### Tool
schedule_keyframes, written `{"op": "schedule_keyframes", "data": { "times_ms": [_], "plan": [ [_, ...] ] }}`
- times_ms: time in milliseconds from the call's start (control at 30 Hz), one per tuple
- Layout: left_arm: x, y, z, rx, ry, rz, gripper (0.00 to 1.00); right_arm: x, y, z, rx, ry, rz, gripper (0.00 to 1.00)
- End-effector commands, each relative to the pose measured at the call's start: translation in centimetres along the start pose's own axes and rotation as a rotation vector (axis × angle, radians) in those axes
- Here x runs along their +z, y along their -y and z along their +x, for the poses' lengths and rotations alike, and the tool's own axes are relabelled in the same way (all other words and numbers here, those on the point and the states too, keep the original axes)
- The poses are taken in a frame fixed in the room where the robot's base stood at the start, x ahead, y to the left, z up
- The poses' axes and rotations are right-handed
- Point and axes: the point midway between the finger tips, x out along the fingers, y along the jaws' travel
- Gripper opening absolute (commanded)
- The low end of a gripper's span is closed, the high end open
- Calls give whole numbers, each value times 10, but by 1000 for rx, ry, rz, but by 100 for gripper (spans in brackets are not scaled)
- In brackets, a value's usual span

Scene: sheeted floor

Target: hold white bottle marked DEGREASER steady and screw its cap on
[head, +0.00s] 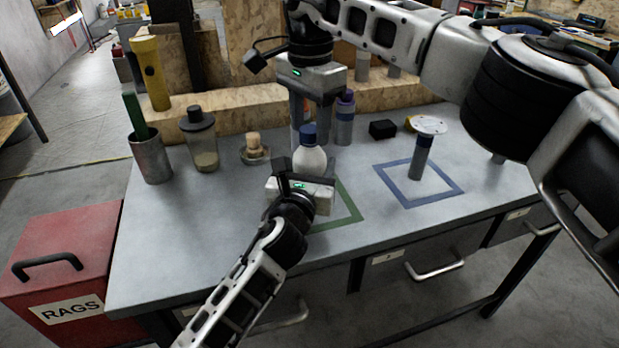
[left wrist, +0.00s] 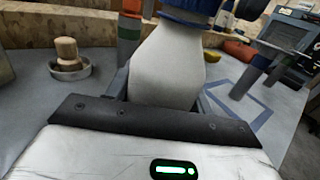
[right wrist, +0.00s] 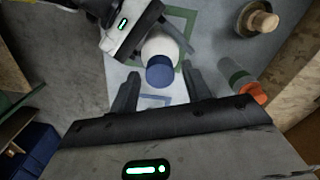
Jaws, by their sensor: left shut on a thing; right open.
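The white bottle (head: 311,162) stands upright on the bench over the green square outline (head: 345,208). A blue cap (head: 308,134) sits on its top; how tightly it is seated I cannot tell. No lettering shows. My left gripper (head: 306,177) is shut on the bottle's body from the front; the body fills the space between its fingers in the left wrist view (left wrist: 167,68). My right gripper (head: 312,122) points down above the bottle, open and empty. In the right wrist view the cap (right wrist: 159,71) lies beyond and between its fingertips.
A grey bottle with a purple cap (head: 344,120) stands close behind on the right. A wooden-handled brush in a dish (head: 254,150), a shaker jar (head: 201,140) and a metal cup (head: 151,158) stand left. A white-topped blue tube (head: 422,155) stands in the blue square.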

Motion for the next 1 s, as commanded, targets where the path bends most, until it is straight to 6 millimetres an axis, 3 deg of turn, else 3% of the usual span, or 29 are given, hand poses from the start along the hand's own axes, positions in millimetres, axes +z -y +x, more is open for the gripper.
{"op": "schedule_keyframes", "data": {
  "times_ms": [300, 467, 667, 833, 1000],
  "plan": [
    [-1, 0, 0, 1, -2, 1, 0, 0, 0, 2, 0, -1, 0, 48],
    [-1, 0, 0, 1, -2, 1, 0, 0, 0, 2, -1, -1, 0, 3],
    [-1, 0, 0, 1, -2, 1, 0, 0, 0, 2, -1, 0, 11, 2],
    [-1, 0, 0, 0, -2, 1, 0, 0, 0, 2, -1, 0, 235, 2],
    [-1, 0, 0, 0, -2, 1, 0, 0, 0, 2, -2, 0, 671, 2]
  ]
}}
